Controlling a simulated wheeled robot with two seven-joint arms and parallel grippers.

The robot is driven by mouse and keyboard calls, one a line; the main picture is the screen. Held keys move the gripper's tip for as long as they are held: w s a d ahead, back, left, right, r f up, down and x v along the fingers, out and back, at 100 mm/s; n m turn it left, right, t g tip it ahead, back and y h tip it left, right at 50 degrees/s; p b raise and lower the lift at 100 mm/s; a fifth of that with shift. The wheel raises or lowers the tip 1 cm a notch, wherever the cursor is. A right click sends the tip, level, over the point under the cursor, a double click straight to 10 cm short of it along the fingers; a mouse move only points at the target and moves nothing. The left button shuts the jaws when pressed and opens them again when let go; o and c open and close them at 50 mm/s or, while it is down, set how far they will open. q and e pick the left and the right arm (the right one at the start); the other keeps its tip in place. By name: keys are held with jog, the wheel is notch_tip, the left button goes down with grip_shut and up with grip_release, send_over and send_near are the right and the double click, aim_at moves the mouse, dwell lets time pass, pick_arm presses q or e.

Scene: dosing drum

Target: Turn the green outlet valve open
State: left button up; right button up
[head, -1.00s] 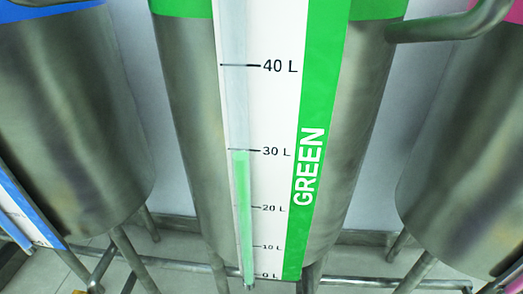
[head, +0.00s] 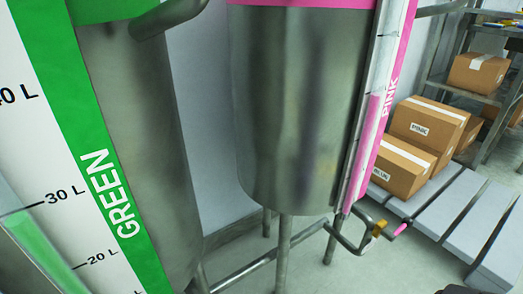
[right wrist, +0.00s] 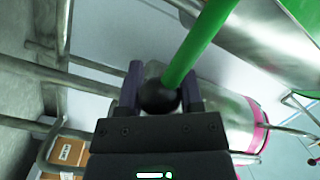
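The green drum (head: 140,130) fills the left of the head view, with its green-edged level scale (head: 85,230) and a light green column near the 30 L mark. In the right wrist view a green lever (right wrist: 203,40) comes in from the top and ends in a dark round knob (right wrist: 158,97). My right gripper (right wrist: 162,82) has its fingers on both sides of this knob, which fills the gap between them. The lever's far end and the valve body are out of view. My left gripper is not in view.
A pink-banded drum (head: 290,110) on metal legs stands right of the green drum, its outlet pipe and pink-tipped valve (head: 400,229) sticking out low. Boxes (head: 405,165) lie on a grey slatted platform (head: 440,215) at right, near a shelf. Metal pipes (right wrist: 90,62) cross the right wrist view.

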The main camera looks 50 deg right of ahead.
grip_shut()
dwell(1.0)
